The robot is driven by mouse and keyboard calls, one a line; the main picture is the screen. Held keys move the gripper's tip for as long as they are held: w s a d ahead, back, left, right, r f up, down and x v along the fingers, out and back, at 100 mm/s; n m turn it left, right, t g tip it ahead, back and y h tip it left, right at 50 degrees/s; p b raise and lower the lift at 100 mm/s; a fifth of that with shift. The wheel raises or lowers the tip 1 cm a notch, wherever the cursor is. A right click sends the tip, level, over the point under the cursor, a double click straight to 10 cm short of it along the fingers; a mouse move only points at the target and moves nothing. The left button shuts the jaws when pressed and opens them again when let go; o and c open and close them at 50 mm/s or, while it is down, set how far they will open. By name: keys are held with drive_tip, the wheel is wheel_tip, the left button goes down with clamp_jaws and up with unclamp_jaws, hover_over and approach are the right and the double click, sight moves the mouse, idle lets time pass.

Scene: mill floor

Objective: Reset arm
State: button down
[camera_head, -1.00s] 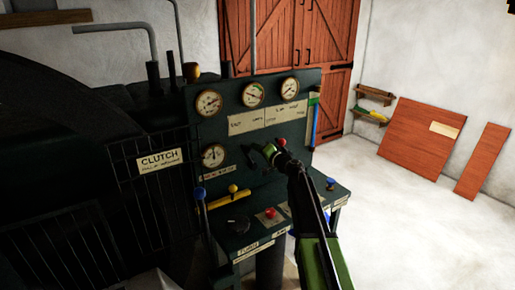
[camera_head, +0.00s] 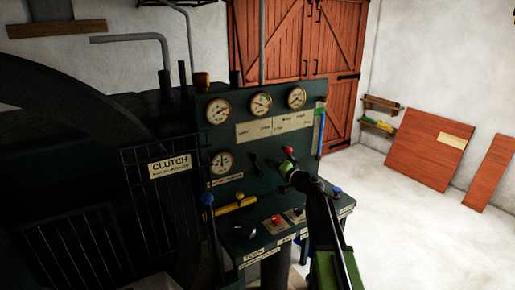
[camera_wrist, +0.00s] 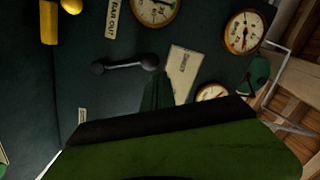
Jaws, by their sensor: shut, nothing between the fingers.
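My gripper (camera_head: 286,166) is shut and empty in front of the dark control panel (camera_head: 228,140), at the end of my green and black arm, which reaches up from the bottom of the head view. In the wrist view the green and black gripper body fills the lower part, with the panel behind it. A black lever (camera_head: 255,160) on the panel is just left of the gripper; it also shows in the wrist view (camera_wrist: 125,65). A red knob (camera_head: 289,150) shows just above the gripper. I cannot tell whether the gripper touches the panel.
Several round gauges (camera_head: 218,110) sit on the panel. Below it are a yellow handle (camera_head: 230,205), a blue-topped lever (camera_head: 208,199) and a shelf of knobs. A caged machine (camera_head: 75,160) fills the left. Open floor (camera_head: 410,225) lies right, with boards (camera_head: 432,148) against the wall.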

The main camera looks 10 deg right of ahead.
drive_tip(key=s+a+f+n+g, duration=0.7)
drive_tip(key=s+a+f, duration=0.4)
drive_tip(key=s+a, duration=0.45)
drive_tip(key=s+d+f+n+g+h, duration=0.1)
drive_tip(key=s+d+f+g+h, duration=0.3)
drive_tip(key=s+f, duration=0.6)
drive_tip(key=s+d+f+m+g+h, duration=0.1)
drive_tip(key=s+d+g+h, duration=0.3)
drive_tip(key=s+d, duration=0.5)
drive_tip(key=s+f, duration=0.1)
drive_tip(key=s, duration=0.1)
drive_tip(key=shift+s+m+h, duration=0.3)
drive_tip(key=shift+s, duration=0.05)
drive_tip(key=shift+d, duration=0.1)
